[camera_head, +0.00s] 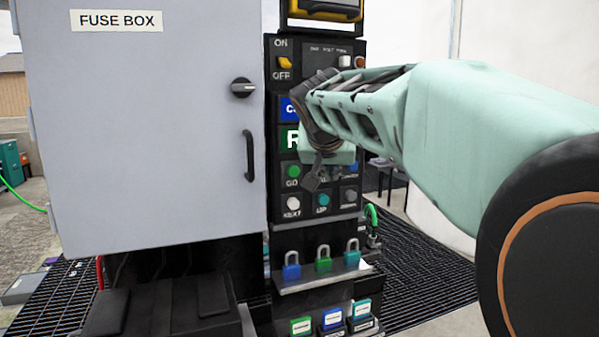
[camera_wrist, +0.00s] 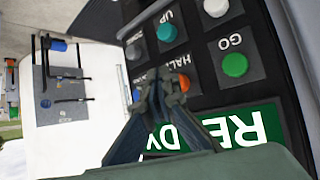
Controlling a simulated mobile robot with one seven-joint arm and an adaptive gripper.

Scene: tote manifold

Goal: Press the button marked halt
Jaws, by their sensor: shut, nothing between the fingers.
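The HALT label (camera_wrist: 183,61) shows in the wrist view, on the black button panel between the green GO button (camera_wrist: 235,65) and a blue button (camera_wrist: 136,95). My gripper (camera_wrist: 172,86) is shut and empty, with its fingertips over the spot just below that label. The HALT button is mostly hidden behind the fingertips; a bit of orange shows there. I cannot tell whether they touch it. In the head view my gripper (camera_head: 312,182) hangs in front of the panel, right of the green GO button (camera_head: 293,171), and covers most of the HALT spot.
The teal UP button (camera_head: 323,200) and white NEXT button (camera_head: 293,203) sit in the row below. Padlocks (camera_head: 323,259) stand on a ledge under the panel. The grey fuse box (camera_head: 150,120) with its handle is close on the left. A green READY sign (camera_wrist: 240,125) is beside the fingers.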

